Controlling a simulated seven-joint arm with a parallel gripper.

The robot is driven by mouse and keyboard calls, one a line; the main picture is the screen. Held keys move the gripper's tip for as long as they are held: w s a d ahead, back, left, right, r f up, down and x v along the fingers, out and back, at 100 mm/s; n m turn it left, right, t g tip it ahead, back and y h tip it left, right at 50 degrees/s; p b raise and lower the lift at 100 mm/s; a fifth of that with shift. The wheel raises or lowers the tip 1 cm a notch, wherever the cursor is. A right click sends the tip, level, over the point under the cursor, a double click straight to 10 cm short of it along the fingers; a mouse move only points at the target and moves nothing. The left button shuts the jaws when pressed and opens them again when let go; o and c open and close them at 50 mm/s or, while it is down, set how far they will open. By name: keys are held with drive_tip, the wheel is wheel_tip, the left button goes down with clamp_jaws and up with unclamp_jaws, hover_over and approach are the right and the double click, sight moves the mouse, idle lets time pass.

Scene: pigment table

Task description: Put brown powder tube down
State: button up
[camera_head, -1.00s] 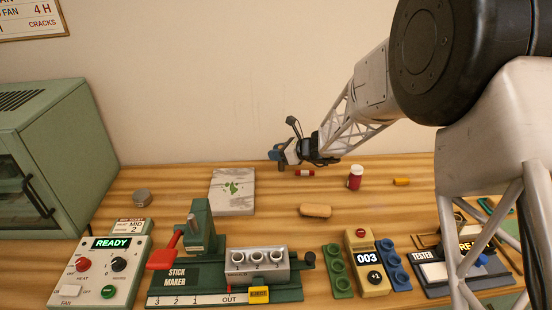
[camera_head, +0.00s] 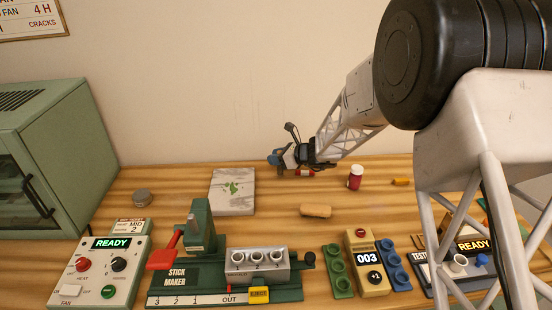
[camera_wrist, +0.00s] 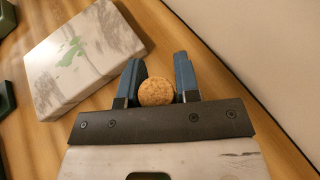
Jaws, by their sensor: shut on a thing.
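My gripper (camera_head: 276,161) is at the back of the table, to the right of the marble slab. In the wrist view its two blue fingers (camera_wrist: 158,66) stand on either side of a round, cork-like tan top, which I take to be the brown powder tube (camera_wrist: 156,92). The gripper is shut on it. The tube's body is hidden below its top in the wrist view. In the head view the gripper hides most of it, so I cannot tell whether its base touches the table.
The marble slab (camera_head: 229,205) with a green stain lies left of my gripper. A red jar (camera_head: 355,177) stands to the right. A tan block (camera_head: 316,210) lies in front. The stick maker (camera_head: 185,275) is nearer the front.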

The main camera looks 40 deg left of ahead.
drive_tip(key=shift+f, duration=0.2)
drive_tip(key=shift+f, duration=0.15)
drive_tip(key=o, duration=0.9)
drive_tip(key=v, duration=1.2)
drive_tip(key=shift+r, duration=0.25)
idle(0.5)
